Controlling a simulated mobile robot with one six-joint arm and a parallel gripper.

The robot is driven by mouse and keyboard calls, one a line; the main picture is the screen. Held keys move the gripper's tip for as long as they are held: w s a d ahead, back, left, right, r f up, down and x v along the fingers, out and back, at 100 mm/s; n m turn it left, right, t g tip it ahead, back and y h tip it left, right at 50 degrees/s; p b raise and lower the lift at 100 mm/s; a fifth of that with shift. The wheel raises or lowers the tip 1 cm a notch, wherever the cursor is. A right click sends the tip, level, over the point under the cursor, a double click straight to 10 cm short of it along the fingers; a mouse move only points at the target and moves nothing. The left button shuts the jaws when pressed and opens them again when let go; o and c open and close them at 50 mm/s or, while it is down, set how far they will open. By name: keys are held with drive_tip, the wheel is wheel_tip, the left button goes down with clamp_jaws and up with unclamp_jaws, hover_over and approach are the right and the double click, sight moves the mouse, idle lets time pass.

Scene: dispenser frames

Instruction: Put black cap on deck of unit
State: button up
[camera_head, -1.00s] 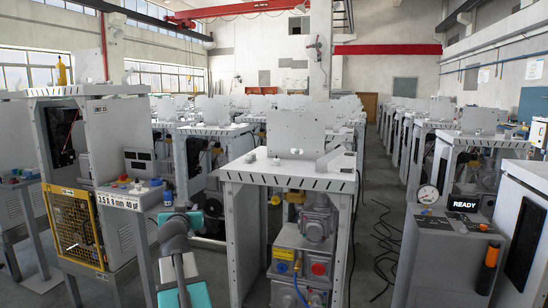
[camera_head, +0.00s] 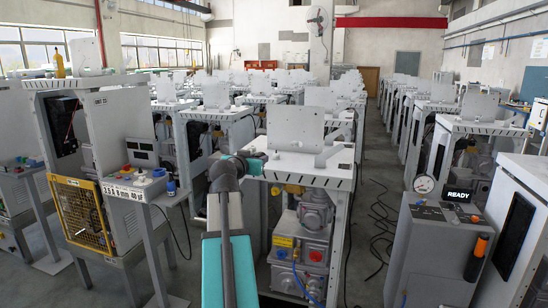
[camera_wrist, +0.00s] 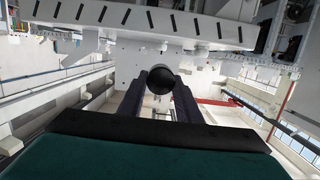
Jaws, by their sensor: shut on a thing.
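The black cap (camera_wrist: 160,80) shows as a dark round end between the two dark fingers of my gripper (camera_wrist: 160,88) in the wrist view. My gripper is shut on it. In the head view my gripper (camera_head: 263,156) is at the left part of the deck (camera_head: 335,171) of the central unit. The cap is too small there to make out, and I cannot tell whether it touches the deck. The deck is a pale plate with a slotted front edge, which also shows at the top of the wrist view (camera_wrist: 130,18).
An upright plate (camera_head: 295,128) stands on the deck behind my gripper, with a small bracket (camera_head: 328,154) at right. Pumps and hoses (camera_head: 312,215) fill the frame below. A control cabinet (camera_head: 120,150) stands left and a READY console (camera_head: 440,225) right. Black cables lie on the aisle floor.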

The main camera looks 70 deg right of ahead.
drive_tip(key=shift+d, duration=0.1)
drive_tip(key=w+d+p, duration=0.1)
drive_tip(key=d, duration=0.4)
drive_tip(key=w+d+f+p, duration=0.1)
drive_tip(key=w+d+p, duration=0.1)
drive_tip(key=d, duration=0.3)
drive_tip(key=w+d+p, duration=0.2)
drive_tip(key=d, duration=0.3)
drive_tip(key=shift+f, duration=0.25)
idle(0.3)
drive_tip(key=shift+f+p, duration=0.8)
drive_tip(key=shift+f, duration=1)
drive_tip(key=shift+f, duration=0.15)
drive_tip(key=o, duration=1)
drive_tip(key=shift+o, duration=0.2)
